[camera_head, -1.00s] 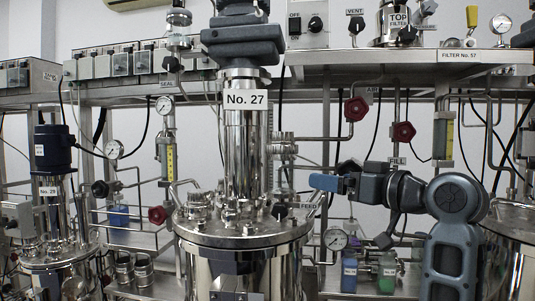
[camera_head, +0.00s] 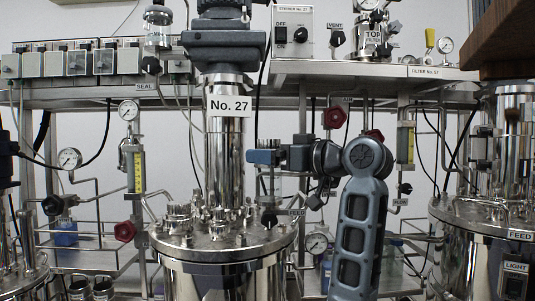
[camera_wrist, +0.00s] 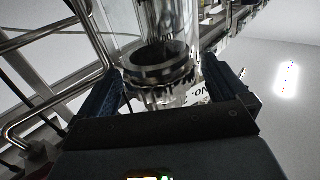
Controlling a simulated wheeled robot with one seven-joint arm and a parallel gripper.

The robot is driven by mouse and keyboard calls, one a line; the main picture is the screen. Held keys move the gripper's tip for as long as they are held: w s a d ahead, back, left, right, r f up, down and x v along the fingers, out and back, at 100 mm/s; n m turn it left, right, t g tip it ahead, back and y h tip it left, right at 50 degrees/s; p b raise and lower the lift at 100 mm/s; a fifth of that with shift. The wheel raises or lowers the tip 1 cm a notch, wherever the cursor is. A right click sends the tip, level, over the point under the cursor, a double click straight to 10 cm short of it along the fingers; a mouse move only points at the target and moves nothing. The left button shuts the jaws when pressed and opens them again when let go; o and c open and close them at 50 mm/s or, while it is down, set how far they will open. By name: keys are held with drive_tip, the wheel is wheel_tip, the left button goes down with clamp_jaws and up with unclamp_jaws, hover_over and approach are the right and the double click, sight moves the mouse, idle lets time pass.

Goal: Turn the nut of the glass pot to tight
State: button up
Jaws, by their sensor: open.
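In the wrist view a clear glass pot (camera_wrist: 168,25) shows at the top middle, with a dark metal nut ring (camera_wrist: 158,72) with a toothed edge at its end. My gripper (camera_wrist: 163,78) is open. Its two dark fingers lie to the left and right of the ring, with a gap on both sides; I cannot tell how far ahead the ring is. In the head view my gripper (camera_head: 252,157) points left, just right of the No. 27 column (camera_head: 227,145). A small glass vessel (camera_head: 158,32) stands at the upper left; I cannot tell whether it is the same pot.
The steel vessel lid (camera_head: 222,240) with its fittings lies below my gripper. A shelf (camera_head: 370,73) with a stirrer box (camera_head: 293,33) is above. Red valve knobs (camera_head: 334,118) and a yellow flow tube (camera_head: 405,142) stand at the right. Pipes (camera_wrist: 45,45) cross the wrist view's left.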

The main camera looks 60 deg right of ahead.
drive_tip(key=shift+x, duration=0.75)
drive_tip(key=shift+c, duration=0.5)
drive_tip(key=c, duration=0.8)
